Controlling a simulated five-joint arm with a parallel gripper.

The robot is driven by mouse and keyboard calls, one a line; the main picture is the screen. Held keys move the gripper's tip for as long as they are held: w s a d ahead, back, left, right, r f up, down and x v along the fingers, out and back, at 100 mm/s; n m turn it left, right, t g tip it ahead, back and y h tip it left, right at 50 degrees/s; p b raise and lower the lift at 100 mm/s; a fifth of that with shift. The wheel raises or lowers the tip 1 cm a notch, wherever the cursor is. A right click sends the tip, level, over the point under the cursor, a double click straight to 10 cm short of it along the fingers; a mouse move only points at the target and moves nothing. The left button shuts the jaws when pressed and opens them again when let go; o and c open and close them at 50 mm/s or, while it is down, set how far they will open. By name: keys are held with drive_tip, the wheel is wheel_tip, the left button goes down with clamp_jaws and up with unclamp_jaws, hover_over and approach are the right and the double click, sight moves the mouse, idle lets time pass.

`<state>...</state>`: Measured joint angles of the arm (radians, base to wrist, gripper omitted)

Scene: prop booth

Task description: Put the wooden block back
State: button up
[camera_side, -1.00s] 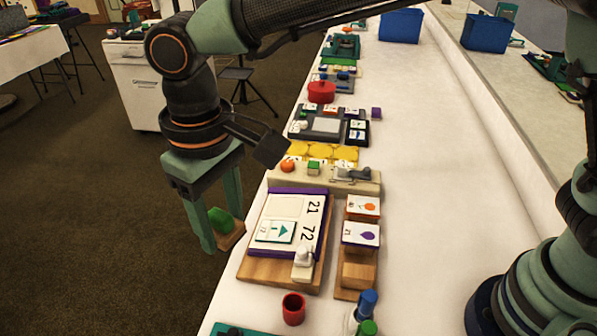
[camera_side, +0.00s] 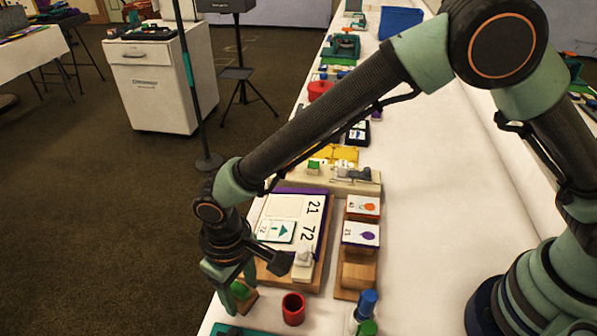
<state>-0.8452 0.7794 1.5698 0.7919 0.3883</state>
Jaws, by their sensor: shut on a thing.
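My gripper (camera_side: 232,284) is low at the front left of the table, shut on a small wooden block (camera_side: 246,298) with a green top. The fingers hide part of the block. It is beside the near left corner of the wooden board (camera_side: 304,285), left of the red cup. I cannot tell whether the block touches the table. A wooden card rack (camera_side: 358,270) stands to the right of the board, and its near section shows bare wood.
A red cup (camera_side: 293,308) and blue (camera_side: 367,302) and green (camera_side: 366,328) pegs stand at the front. A white figure (camera_side: 304,257) stands on the board. Cards (camera_side: 361,233) lie on the rack. The tabletop to the right is clear.

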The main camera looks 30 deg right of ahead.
drive_tip(key=shift+f, duration=0.85)
drive_tip(key=o, duration=0.9)
drive_tip(key=shift+f, duration=0.15)
